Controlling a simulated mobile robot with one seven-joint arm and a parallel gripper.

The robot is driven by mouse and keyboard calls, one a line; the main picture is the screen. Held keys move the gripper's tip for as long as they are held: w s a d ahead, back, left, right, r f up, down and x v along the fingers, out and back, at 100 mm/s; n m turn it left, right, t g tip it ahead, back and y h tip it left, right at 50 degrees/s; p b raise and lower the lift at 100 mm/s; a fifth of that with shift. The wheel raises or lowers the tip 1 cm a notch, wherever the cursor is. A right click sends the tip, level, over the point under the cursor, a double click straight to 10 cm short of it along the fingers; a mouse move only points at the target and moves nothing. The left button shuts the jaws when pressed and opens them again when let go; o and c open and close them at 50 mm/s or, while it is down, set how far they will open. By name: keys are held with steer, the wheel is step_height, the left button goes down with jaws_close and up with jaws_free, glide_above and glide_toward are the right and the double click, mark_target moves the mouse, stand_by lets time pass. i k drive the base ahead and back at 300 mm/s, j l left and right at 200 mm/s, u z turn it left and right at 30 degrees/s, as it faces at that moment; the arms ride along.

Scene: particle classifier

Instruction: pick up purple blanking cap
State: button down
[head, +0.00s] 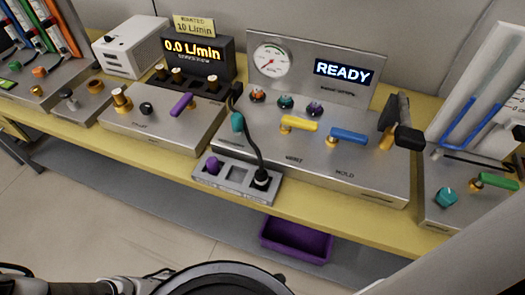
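A small purple knob-shaped piece (212,165), which looks like the purple blanking cap, sits in the left slot of a small grey holder (236,196) at the bench's front edge. The holder's middle slot looks empty. A black plug (262,178) stands in its right slot. Another purple piece (314,109) is on the right one of three ports of the large grey panel behind. My gripper cannot be made out in the head view.
A purple bin (297,240) is below the bench.

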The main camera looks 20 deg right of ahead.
mark_target(212, 164)
steer(key=j+z, duration=0.2)
steer(key=z, duration=0.3)
steer(key=j+z, duration=0.2)
steer(key=z, duration=0.25)
steer(key=j, duration=0.85)
steer(key=k, duration=0.5)
steer(key=i, duration=0.5)
